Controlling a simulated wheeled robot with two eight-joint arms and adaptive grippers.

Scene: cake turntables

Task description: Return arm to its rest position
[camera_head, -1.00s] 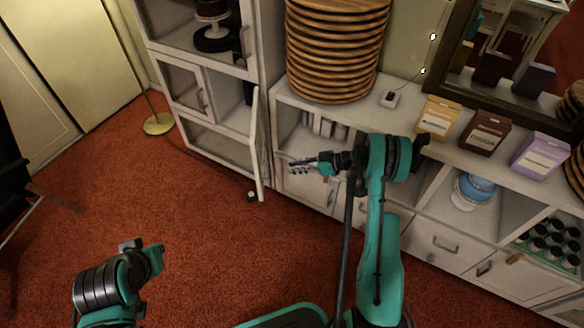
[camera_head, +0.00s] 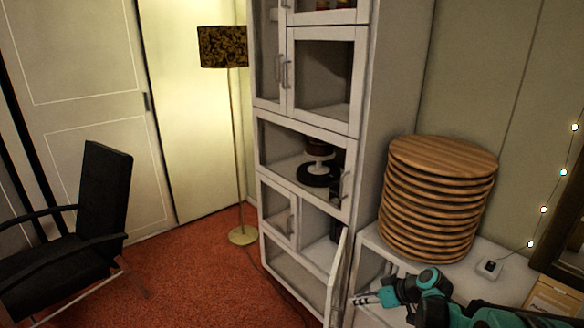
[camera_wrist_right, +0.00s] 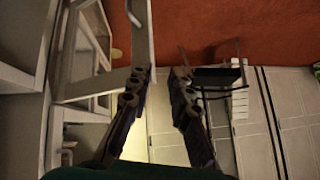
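My right arm reaches in from the lower right in the head view. Its teal and black gripper (camera_head: 366,298) points left, in front of the low white shelf unit (camera_head: 520,285). In the right wrist view the two dark fingers (camera_wrist_right: 160,78) stand apart with nothing between them, so it is open and empty. My left arm and gripper are outside both views.
A tall white cabinet (camera_head: 385,100) stands beside the gripper, its lower door (camera_head: 338,275) swung open close to the fingertips. Stacked round wooden boards (camera_head: 440,165) stand on the shelf unit. A floor lamp (camera_head: 222,47) and black chair (camera_head: 100,200) are left. Red carpet (camera_head: 190,275) is clear between.

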